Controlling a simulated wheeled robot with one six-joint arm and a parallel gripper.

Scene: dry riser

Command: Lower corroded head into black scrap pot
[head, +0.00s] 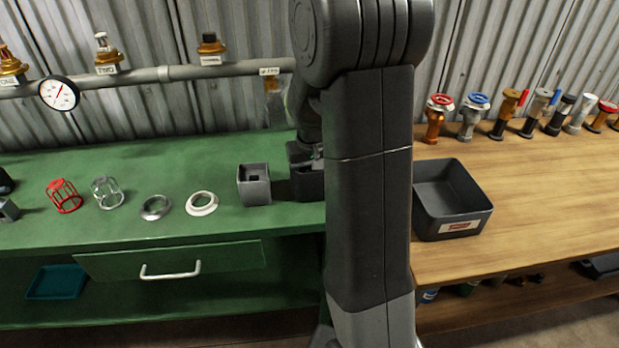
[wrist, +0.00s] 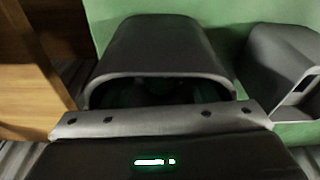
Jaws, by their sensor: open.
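The black scrap pot (head: 305,183) stands on the green bench, partly hidden behind my arm. In the wrist view the dark pot (wrist: 165,45) fills the middle, its mouth facing my gripper (wrist: 160,118). My gripper is right at the pot's mouth; in the head view it is mostly hidden behind my arm. It is open, but its fingertips are not clearly visible. The inside of the pot is dark, with dim shapes, and I cannot make out the corroded head there or elsewhere.
A grey square pot (head: 254,186) stands close left of the black pot. Two rings (head: 202,203) and two cages (head: 64,195) lie farther left. A pipe (head: 165,74) with labelled heads runs behind. A dark bin (head: 450,200) and several valves stand on the wooden bench at right.

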